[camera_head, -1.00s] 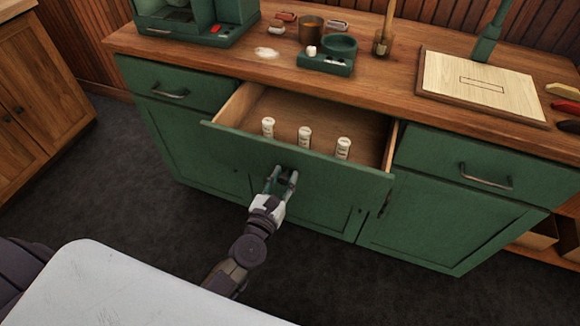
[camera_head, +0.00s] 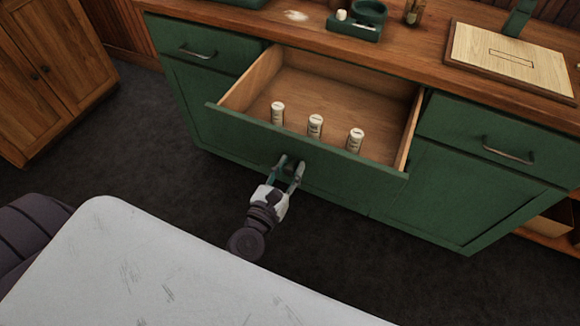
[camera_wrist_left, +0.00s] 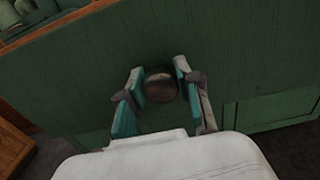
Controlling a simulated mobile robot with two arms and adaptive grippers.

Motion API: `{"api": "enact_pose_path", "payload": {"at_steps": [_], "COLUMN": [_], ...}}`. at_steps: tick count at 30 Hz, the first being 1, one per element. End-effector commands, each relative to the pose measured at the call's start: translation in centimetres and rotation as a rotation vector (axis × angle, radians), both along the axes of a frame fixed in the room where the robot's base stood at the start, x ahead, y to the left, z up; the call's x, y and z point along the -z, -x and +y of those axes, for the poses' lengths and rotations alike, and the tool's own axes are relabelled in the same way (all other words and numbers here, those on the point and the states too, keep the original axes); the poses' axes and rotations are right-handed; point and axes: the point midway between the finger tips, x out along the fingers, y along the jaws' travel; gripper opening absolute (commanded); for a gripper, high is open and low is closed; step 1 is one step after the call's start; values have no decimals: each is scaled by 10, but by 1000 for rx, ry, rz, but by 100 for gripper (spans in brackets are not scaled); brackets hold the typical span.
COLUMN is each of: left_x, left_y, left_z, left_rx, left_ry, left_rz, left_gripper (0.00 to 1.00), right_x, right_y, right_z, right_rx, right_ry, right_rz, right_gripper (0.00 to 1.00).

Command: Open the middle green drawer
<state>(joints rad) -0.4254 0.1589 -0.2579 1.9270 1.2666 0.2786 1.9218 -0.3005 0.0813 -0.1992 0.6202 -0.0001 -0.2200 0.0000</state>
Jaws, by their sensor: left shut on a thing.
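The middle green drawer (camera_head: 352,172) of the green cabinet is pulled well out, and its wooden inside shows. Several small white cylinders stand in it near the front panel, one of them at its left (camera_head: 277,113). My left gripper (camera_head: 290,168) is at the drawer front, shut on its round dark knob. In the left wrist view the knob (camera_wrist_left: 160,86) sits between the two teal-padded fingers, in front of the green panel (camera_wrist_left: 240,60). My right gripper is not in view.
Closed green drawers with bar handles flank it on the left (camera_head: 205,45) and right (camera_head: 500,140). The wooden countertop (camera_head: 400,52) holds a pale board (camera_head: 510,60) and a small green tray (camera_head: 352,30). Dark floor (camera_head: 330,225) lies open before the cabinet.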

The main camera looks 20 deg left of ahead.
Motion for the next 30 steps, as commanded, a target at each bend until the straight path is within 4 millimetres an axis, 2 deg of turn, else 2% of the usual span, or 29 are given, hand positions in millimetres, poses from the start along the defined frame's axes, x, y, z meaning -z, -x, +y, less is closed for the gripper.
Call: {"api": "enact_pose_path", "payload": {"at_steps": [2, 3, 7, 15, 19, 23, 30], "left_x": [0, 0, 0, 0, 0, 1, 1], "left_y": [0, 0, 0, 0, 7, 28, 80], "left_z": [0, 0, 0, 0, 0, 1, 2], "left_rx": [0, 0, 0, 0, 0, 2, 3], "left_ry": [0, 0, 0, 0, -2, -3, -3], "left_rz": [-1, -1, -1, 0, 1, 4, 5], "left_gripper": [0, 39, 59, 59, 59, 59, 59], "right_x": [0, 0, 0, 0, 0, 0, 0], "right_y": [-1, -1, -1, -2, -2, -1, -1], "right_z": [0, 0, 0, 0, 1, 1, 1], "right_rx": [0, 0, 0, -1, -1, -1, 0], "right_ry": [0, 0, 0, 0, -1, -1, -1], "right_rz": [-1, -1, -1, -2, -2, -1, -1], "right_gripper": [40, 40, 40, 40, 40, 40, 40]}}
